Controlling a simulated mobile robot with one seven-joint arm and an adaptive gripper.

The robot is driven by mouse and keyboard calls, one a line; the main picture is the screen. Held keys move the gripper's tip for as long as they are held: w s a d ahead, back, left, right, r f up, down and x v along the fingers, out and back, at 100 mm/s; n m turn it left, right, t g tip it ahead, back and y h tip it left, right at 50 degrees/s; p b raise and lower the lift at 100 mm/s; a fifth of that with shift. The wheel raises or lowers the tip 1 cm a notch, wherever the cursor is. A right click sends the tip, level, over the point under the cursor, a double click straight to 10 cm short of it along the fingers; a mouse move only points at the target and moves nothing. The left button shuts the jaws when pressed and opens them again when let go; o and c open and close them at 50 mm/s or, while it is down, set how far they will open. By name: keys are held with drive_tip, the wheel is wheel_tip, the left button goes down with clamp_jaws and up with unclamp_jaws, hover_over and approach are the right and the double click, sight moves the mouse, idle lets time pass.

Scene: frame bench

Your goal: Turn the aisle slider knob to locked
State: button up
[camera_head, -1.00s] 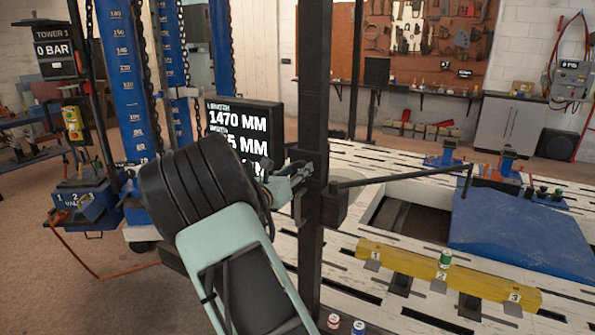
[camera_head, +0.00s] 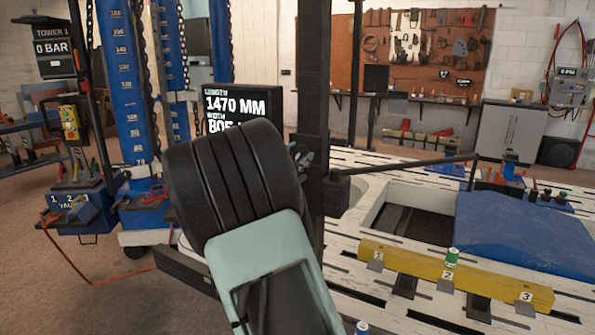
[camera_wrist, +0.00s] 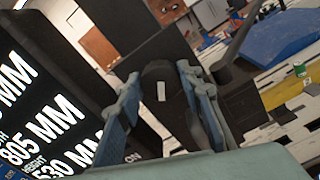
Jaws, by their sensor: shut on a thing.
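The aisle slider knob (camera_wrist: 152,73) is dark and rounded, with a short white mark. In the wrist view it sits between the two blue-grey fingers of my gripper (camera_wrist: 157,78), which is shut on it. The white mark stands nearly upright in that view. The knob is on the black post (camera_head: 313,85), where a dark block (camera_head: 338,192) carries a long bar. In the head view my arm hides the knob and most of my gripper (camera_head: 304,160). I cannot read any locked marking.
A display (camera_head: 235,105) stands left of the post, partly behind my arm. The bar (camera_head: 410,165) reaches right over the slotted white bench. A yellow beam (camera_head: 405,264) holds a green can (camera_head: 452,258). A blue panel (camera_head: 525,232) lies at right.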

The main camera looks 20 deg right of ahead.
drive_tip(key=m+b, duration=0.3)
drive_tip(key=b, duration=0.2)
drive_tip(key=f+m+b, duration=0.1)
drive_tip(key=m+b, duration=0.2)
drive_tip(key=b, duration=0.2)
drive_tip(key=shift+s+m, duration=0.1)
drive_tip(key=shift+m, duration=0.2)
drive_tip(key=m+b, duration=0.3)
drive_tip(key=b, duration=0.2)
drive_tip(key=shift+m, duration=0.3)
drive_tip(key=shift+r+m+b, duration=0.15)
drive_tip(key=shift+m+b, duration=0.45)
drive_tip(key=shift+b, duration=0.3)
drive_tip(key=shift+r, duration=0.15)
drive_tip(key=o, duration=1.1)
drive_tip(key=v, duration=1.2)
